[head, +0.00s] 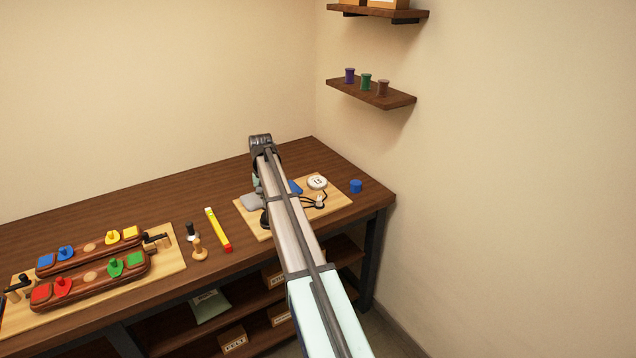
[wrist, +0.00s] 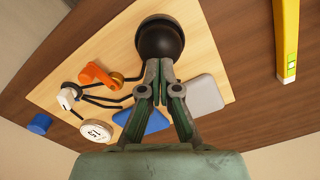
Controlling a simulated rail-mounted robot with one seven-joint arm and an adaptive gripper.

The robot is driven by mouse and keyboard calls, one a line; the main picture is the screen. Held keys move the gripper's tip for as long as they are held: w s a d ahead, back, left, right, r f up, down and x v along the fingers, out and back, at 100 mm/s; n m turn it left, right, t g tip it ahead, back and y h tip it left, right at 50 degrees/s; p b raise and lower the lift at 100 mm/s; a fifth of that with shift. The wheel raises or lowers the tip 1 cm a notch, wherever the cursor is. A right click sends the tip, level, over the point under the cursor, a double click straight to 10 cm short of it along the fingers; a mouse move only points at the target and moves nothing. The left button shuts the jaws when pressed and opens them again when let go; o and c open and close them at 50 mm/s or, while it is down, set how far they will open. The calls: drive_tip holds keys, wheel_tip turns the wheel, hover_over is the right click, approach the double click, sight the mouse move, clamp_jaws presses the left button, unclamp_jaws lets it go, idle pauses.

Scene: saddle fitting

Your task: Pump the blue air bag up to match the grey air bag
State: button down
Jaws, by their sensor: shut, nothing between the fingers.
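My gripper (wrist: 159,68) is shut and empty in the wrist view. Its tips overlap the near edge of the round black bulb (wrist: 160,40); I cannot tell whether they touch it. The blue air bag (wrist: 150,122) lies on the board, partly hidden by the fingers. The grey air bag (wrist: 203,96) lies flat on the other side of the fingers. An orange lever (wrist: 100,75), black tubes and a round white dial (wrist: 96,133) lie beside them. In the head view my arm covers part of the grey bag (head: 250,201), blue bag (head: 296,187) and bulb (head: 265,220).
The bags rest on a light wooden board (head: 338,196). A blue cylinder (head: 356,186) stands off the board's right side. A yellow level (head: 216,228), small wooden-handled tools (head: 199,248) and a board with coloured pieces (head: 165,268) lie to the left. The back of the table is clear.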

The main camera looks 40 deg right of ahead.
drive_tip(key=shift+r+p, duration=1.15)
drive_tip(key=shift+r, duration=1.3)
